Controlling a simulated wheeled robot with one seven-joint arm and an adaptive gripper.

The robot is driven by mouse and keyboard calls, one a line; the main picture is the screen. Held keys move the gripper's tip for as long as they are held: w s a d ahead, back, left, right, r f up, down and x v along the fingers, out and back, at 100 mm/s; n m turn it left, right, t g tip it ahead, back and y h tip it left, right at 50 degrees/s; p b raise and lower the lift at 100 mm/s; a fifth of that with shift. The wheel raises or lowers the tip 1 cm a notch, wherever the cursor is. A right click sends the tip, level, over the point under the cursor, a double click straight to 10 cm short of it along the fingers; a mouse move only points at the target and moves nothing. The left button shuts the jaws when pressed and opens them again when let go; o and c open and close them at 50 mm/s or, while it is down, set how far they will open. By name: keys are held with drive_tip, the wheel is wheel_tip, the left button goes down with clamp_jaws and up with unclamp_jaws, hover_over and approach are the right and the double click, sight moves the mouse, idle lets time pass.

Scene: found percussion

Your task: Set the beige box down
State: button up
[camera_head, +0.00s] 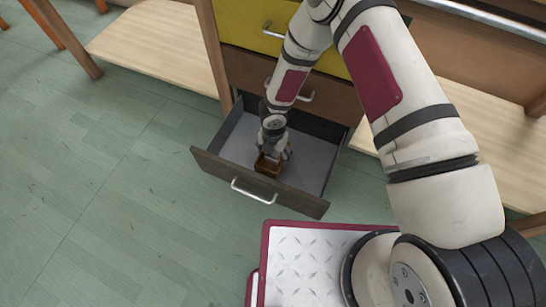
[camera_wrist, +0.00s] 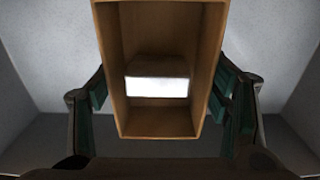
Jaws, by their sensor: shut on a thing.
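The box (camera_head: 268,166) looks brown in the head view and is held by my gripper (camera_head: 273,152) inside an open drawer (camera_head: 233,160). In the wrist view the box (camera_wrist: 117,75) is an open, tan wooden box with a bright white patch inside it. My gripper (camera_wrist: 160,105) has a dark finger with green pads on each side of the box and is shut on it. The box's underside is hidden, so I cannot tell whether it touches the drawer floor.
The drawer's dark front (camera_head: 300,200) with a metal handle (camera_head: 253,191) faces the open green floor (camera_head: 110,190). A closed yellow drawer (camera_head: 245,22) and a closed brown drawer (camera_head: 248,75) are above. Pale wooden shelves (camera_head: 155,45) flank the cabinet.

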drive_tip(key=shift+f, duration=0.7)
drive_tip(key=shift+f+b, duration=0.2)
drive_tip(key=shift+b, duration=0.1)
drive_tip(key=o, duration=1.2)
drive_tip(key=shift+r, duration=0.15)
wheel_tip(320, 180, up, 12)
drive_tip(key=p, duration=0.5)
drive_tip(key=shift+r+p, duration=0.1)
drive_tip(key=shift+p, duration=0.2)
